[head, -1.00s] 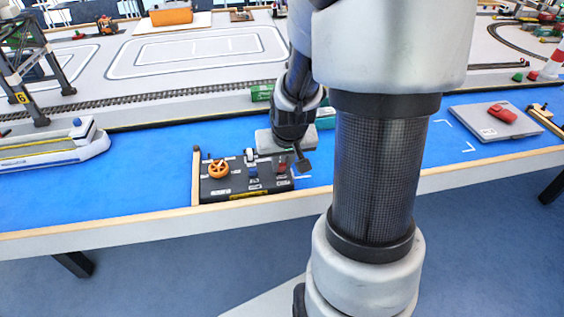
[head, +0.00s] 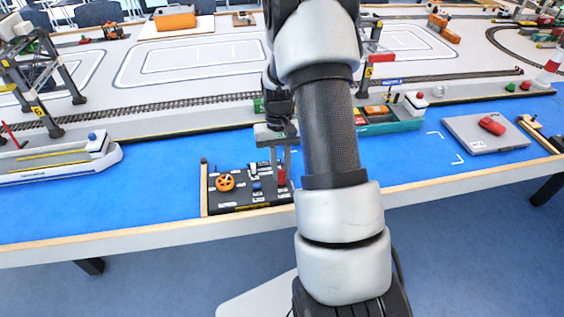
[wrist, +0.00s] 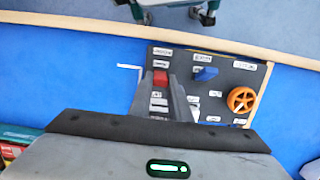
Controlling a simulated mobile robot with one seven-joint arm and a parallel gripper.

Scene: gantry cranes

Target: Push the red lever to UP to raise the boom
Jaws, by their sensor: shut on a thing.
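The black control panel (head: 240,193) sits near the table's front edge. It carries an orange wheel (head: 225,183), a blue lever (head: 257,187) and a red lever (head: 281,178) at its right end. My gripper (head: 283,170) points down at the red lever, its fingers shut on it. In the wrist view, the fingers (wrist: 174,100) reach over the panel (wrist: 225,82). The red lever's top (wrist: 160,78) shows at the fingertips, and the fingers hide its lower part. The labels are too small to read, so I cannot tell which marking the lever is at.
A wooden strip (head: 204,188) borders the panel's left side. A white barge (head: 60,160) lies at left and a green ship (head: 395,122) behind my arm at right. A grey plate with a red piece (head: 491,125) stands farther right. Blue surface between is clear.

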